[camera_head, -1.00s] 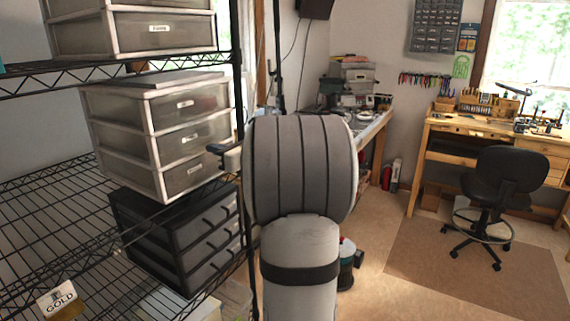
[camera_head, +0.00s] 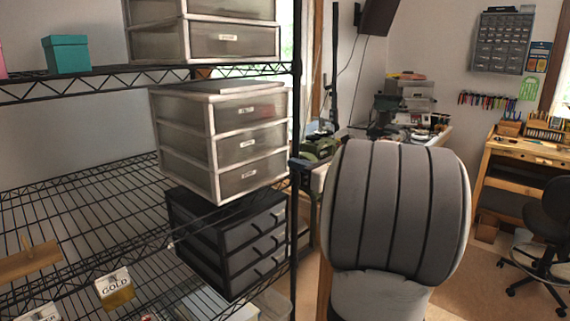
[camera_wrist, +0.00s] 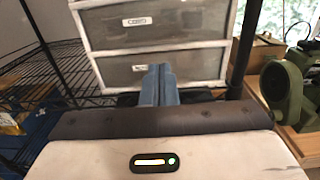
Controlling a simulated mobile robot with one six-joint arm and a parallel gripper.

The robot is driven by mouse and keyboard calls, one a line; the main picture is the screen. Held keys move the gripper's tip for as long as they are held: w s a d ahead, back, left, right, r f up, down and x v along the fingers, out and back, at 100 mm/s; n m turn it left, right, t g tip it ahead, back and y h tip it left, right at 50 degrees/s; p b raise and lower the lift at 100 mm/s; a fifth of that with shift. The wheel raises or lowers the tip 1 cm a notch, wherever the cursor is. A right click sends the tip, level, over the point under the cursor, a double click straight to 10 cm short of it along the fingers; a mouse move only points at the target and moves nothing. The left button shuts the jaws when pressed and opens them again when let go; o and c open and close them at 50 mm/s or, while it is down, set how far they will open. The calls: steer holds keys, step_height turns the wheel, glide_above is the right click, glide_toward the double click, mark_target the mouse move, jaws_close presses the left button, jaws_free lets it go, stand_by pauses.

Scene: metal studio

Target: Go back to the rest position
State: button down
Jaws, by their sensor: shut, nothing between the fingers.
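In the wrist view, my gripper (camera_wrist: 159,84) shows its two blue-grey fingers side by side, pressed together with nothing between them. It points toward the front of a translucent drawer unit with a white frame (camera_wrist: 170,48), and I cannot tell the distance to it. In the head view my arm fills the lower right middle. A small part of the gripper (camera_head: 296,164) shows left of the arm, beside the rack post and the white-framed drawer unit (camera_head: 212,146).
A black wire shelf rack (camera_head: 85,180) stands on the left. It carries a black drawer unit (camera_head: 235,243), a teal box (camera_head: 66,54) and a box labelled GOLD (camera_head: 115,288). A green machine (camera_wrist: 283,90) is at the right. A wooden bench (camera_head: 520,150) and black chair (camera_head: 550,220) stand farther right.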

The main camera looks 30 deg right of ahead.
steer(key=v, duration=0.5)
steer(key=shift+a, duration=0.1)
steer(key=s+a+f+n+g+y, duration=0.1)
steer(key=a+f+n+g, duration=0.45)
steer(key=a, duration=0.55)
steer(key=s+a+f+n+g+y, duration=0.2)
steer(key=a+f+n+g, duration=0.4)
steer(key=a, duration=0.5)
steer(key=s+a+f+n+g+h, duration=0.1)
steer(key=s+a+f+n+h, duration=0.2)
steer(key=s+n, duration=0.4)
steer(key=s+a+f+n+g+h, duration=0.2)
steer(key=s+f+n+h, duration=0.3)
steer(key=n, duration=0.9)
steer(key=shift+s+a+f, duration=0.4)
steer(key=shift+s+a, duration=0.4)
steer(key=shift+s, duration=0.4)
